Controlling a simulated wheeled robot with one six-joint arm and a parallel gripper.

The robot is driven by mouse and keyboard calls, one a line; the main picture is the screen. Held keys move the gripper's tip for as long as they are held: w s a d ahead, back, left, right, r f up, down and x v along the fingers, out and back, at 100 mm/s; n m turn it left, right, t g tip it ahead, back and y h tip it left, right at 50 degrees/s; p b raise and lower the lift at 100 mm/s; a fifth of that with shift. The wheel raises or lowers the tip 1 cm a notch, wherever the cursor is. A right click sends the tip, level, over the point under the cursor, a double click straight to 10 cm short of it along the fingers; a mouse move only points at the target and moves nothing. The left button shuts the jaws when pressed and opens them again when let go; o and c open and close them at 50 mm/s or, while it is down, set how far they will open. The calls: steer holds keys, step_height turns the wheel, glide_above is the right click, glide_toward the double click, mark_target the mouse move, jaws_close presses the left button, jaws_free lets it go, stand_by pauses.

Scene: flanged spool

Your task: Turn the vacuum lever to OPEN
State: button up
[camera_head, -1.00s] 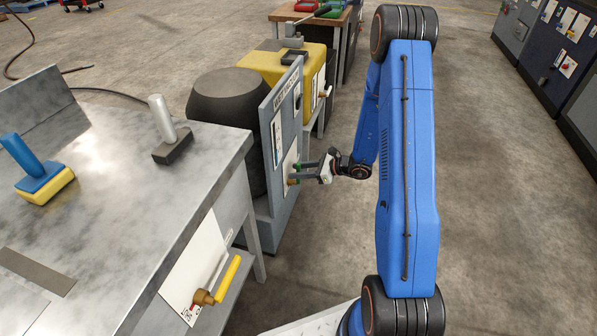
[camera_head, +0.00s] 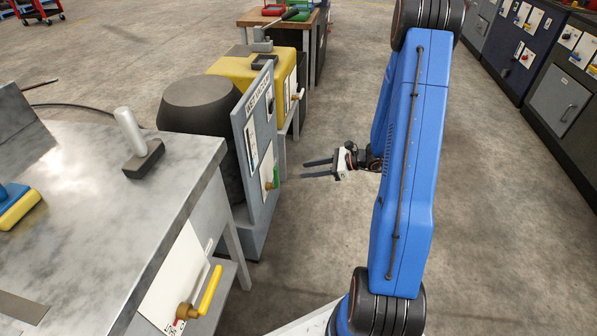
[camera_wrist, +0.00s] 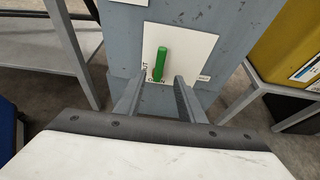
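A green lever (camera_head: 276,176) with a brass hub sits on a white plate on the grey upright panel (camera_head: 246,135). In the wrist view the lever (camera_wrist: 160,64) stands nearly upright on its plate (camera_wrist: 190,46). Small labels sit at the plate's left, right and bottom; I cannot read them surely. My gripper (camera_head: 303,169) is open and empty, to the right of the panel, with its fingers pointing at it. In the wrist view the two fingers (camera_wrist: 159,78) appear either side of the lever's lower end, but the head view shows a gap between fingertips and lever.
A marble-topped bench (camera_head: 90,190) at the near left carries a yellow lever (camera_head: 210,290) on its side. A dark drum (camera_head: 200,115) stands behind the panel, and a yellow box (camera_head: 255,70) beyond it. Grey cabinets (camera_head: 555,95) line the far right. The floor between is clear.

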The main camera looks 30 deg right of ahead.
steer(key=shift+v, duration=1.35)
steer(key=s+a+r+n+g+h, duration=0.3)
steer(key=s+a+r+n+g, duration=0.4)
steer(key=s+a+r+n, duration=0.7)
steer(key=s+r+n+t+h, duration=0.2)
steer(key=s+r+n+h, duration=0.2)
steer(key=s, duration=0.4)
steer(key=s+d+r+n+t+h, duration=0.1)
steer(key=s+r+n+t+h, duration=0.1)
steer(key=s+r+n, duration=0.5)
steer(key=shift+s+r+h, duration=0.55)
steer(key=shift+s+h, duration=0.25)
steer(key=shift+h, duration=0.1)
